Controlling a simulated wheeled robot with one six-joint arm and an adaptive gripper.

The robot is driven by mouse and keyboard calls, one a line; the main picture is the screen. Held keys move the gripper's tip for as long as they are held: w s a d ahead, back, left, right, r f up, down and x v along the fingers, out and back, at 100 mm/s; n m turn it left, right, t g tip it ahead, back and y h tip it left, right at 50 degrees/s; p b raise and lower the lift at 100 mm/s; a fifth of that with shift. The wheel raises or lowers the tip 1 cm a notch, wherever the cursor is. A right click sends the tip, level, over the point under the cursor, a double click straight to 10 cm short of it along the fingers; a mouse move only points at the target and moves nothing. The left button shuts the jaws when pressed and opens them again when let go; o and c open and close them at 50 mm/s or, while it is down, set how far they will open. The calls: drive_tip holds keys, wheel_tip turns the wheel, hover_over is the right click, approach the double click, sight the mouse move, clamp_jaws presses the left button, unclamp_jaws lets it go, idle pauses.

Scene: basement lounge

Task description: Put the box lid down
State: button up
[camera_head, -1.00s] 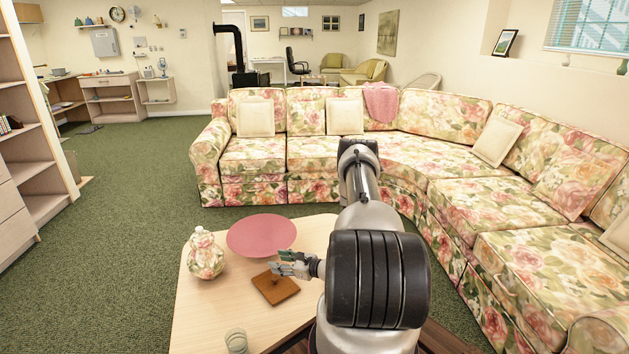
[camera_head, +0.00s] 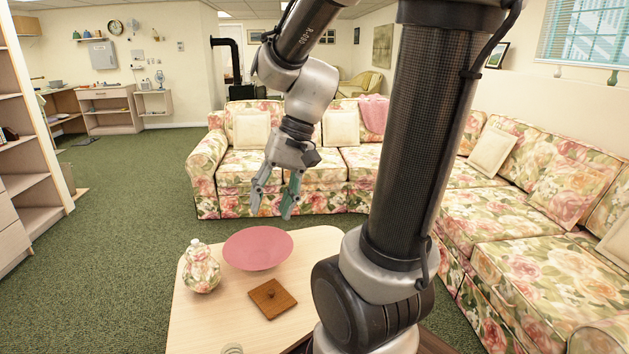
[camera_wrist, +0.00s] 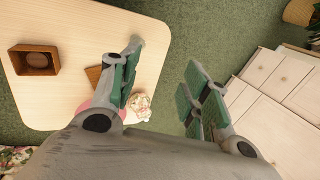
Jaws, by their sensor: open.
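The box lid (camera_head: 272,299), a flat brown wooden square with a small knob, lies on the low table (camera_head: 205,325), in front of the pink bowl. In the wrist view the lid (camera_wrist: 94,74) is partly hidden behind a finger. A brown open box (camera_wrist: 34,48) with a round thing inside stands on the table in the wrist view; I cannot make it out in the head view. My gripper (camera_head: 271,212) is open and empty, raised above the table and apart from the lid. Its spread fingers also show in the wrist view (camera_wrist: 163,60).
The pink bowl (camera_head: 258,249) and a floral lidded jar (camera_head: 200,268) stand near the lid. A glass (camera_head: 232,349) is at the table's front edge. A floral sofa (camera_head: 240,175) borders the back and right. Green carpet (camera_head: 120,220) is free on the left.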

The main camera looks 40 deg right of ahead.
drive_tip(key=s+d+r+n+t+h, duration=0.3)
drive_tip(key=s+d+r+n+h, duration=0.1)
drive_tip(key=s, duration=0.3)
drive_tip(key=shift+d+r, duration=0.55)
drive_tip(key=shift+r, duration=0.1)
